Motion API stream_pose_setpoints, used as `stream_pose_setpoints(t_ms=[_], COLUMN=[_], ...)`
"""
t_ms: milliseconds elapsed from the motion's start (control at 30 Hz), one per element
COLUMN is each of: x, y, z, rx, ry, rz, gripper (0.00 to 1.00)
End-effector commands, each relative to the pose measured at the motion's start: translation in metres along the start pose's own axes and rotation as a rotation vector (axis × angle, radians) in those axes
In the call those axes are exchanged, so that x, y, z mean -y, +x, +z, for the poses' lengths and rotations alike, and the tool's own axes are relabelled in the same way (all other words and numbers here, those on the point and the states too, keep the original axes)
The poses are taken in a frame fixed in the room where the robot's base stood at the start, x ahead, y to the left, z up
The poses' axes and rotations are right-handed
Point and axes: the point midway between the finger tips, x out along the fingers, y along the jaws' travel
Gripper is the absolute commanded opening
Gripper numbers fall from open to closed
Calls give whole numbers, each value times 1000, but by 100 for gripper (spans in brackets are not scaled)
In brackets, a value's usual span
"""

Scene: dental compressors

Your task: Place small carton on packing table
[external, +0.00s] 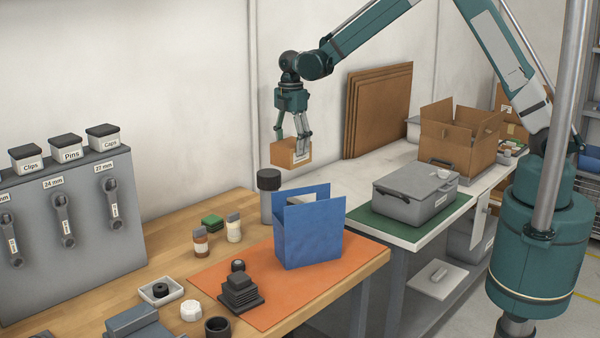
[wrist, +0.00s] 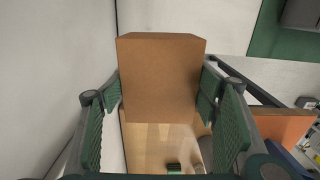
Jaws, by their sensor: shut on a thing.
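A small brown carton (external: 284,154) hangs in the air, shut between the fingers of my gripper (external: 292,140). In the wrist view the carton (wrist: 160,75) sits between the two green finger pads of my gripper (wrist: 163,105). In the external view it is high, above and behind the blue box, near the gap between the wooden bench and the white table. The white-topped packing table (external: 352,178) stands to the right of the carton. A grey case (external: 405,203) on a green mat (external: 376,227) and a larger open carton (external: 457,145) stand on it.
A blue open box (external: 310,240) stands on an orange mat (external: 222,277) on the wooden bench (external: 125,293). A dark-lidded grey cylinder (external: 268,195) stands below the held carton. Flat cardboard sheets (external: 378,110) lean on the wall. The white table's left rear part is bare.

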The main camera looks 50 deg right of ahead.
Motion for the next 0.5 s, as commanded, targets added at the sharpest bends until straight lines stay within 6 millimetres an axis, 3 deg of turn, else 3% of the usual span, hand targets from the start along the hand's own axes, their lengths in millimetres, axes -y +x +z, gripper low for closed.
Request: stream_pose_setpoints(t_ms=[100, 500], x=[6, 40], y=[4, 17], z=[39, 158], rx=[0, 0], ry=[8, 20], rz=[0, 0], gripper=[47, 47])
